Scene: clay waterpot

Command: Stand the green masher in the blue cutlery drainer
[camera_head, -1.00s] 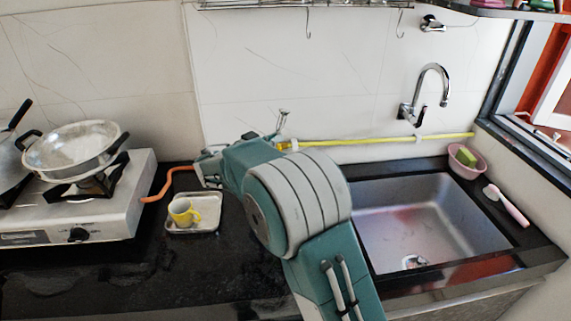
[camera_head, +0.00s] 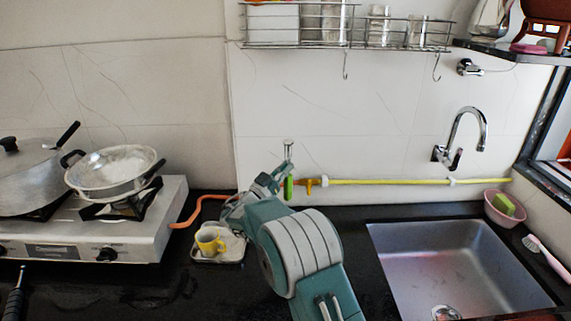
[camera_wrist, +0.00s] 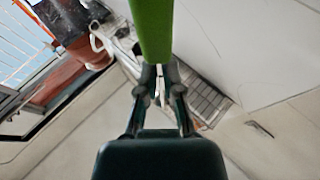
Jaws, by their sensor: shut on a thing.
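The green masher shows in the head view with its green handle (camera_head: 288,188) low and its metal end (camera_head: 288,150) up, nearly upright. My gripper (camera_head: 276,182) is shut on it, above the counter and in front of the back wall. In the wrist view the green handle (camera_wrist: 152,30) runs up from between the fingers of my gripper (camera_wrist: 160,82). The masher's metal end is not clear there. I see no blue cutlery drainer in either view.
A tray (camera_head: 232,256) with a yellow cup (camera_head: 209,240) lies left of my arm, beside the stove (camera_head: 150,235). The sink (camera_head: 455,265) is on the right. A yellow hose (camera_head: 400,181) runs along the wall, under a wire rack (camera_head: 345,35).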

